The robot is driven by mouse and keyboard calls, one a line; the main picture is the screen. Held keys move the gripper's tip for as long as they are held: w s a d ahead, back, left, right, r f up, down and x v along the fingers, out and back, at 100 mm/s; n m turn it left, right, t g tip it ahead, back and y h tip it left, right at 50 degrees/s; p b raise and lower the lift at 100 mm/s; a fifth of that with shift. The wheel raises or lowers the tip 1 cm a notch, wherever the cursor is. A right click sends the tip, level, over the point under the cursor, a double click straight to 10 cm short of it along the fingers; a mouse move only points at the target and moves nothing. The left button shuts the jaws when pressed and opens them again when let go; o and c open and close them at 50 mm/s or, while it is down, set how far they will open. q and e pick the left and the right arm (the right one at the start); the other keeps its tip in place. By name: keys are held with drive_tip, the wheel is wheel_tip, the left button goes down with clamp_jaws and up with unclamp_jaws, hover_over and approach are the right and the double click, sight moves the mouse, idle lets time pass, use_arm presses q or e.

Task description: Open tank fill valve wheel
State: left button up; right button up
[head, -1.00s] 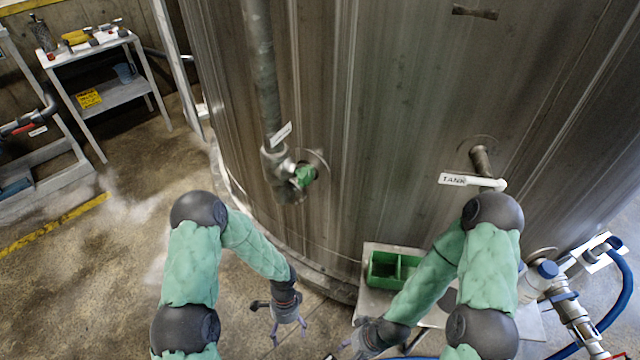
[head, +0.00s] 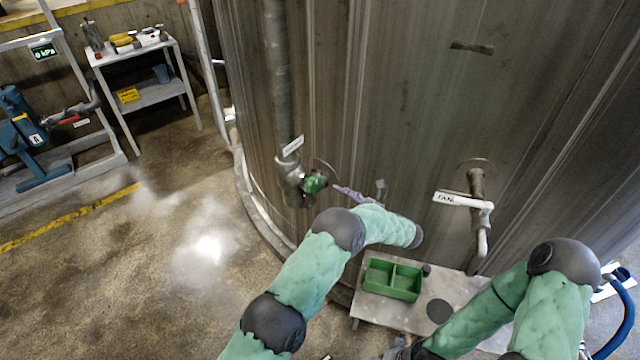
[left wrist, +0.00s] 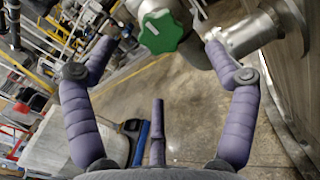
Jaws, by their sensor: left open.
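The green valve wheel (head: 315,183) sits on a metal valve at the lower end of a vertical pipe (head: 278,90) on the tank's left side. My left gripper (head: 358,190) is just right of the wheel, its purple fingers pointing toward it. In the left wrist view the wheel (left wrist: 163,32) shows at the top, between the tips of the spread, empty fingers of the left gripper (left wrist: 160,48). I see no contact. My right gripper (head: 400,351) is low at the bottom edge, mostly cut off, and its fingers cannot be made out.
The large metal tank (head: 400,110) fills the middle and right. A white-handled valve (head: 462,200) stands out from it on the right. Below, a small table (head: 375,312) holds a green divided bin (head: 393,279). A shelf cart (head: 150,92) is at the left back. The floor at left is clear.

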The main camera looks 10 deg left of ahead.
sight(317, 185)
use_arm(q)
drive_tip(key=b+x, duration=0.1)
drive_tip(key=x, duration=0.9)
drive_tip(key=shift+w+a+f, duration=0.1)
drive_tip(key=shift+a, duration=0.15)
drive_tip(key=c, duration=1.2)
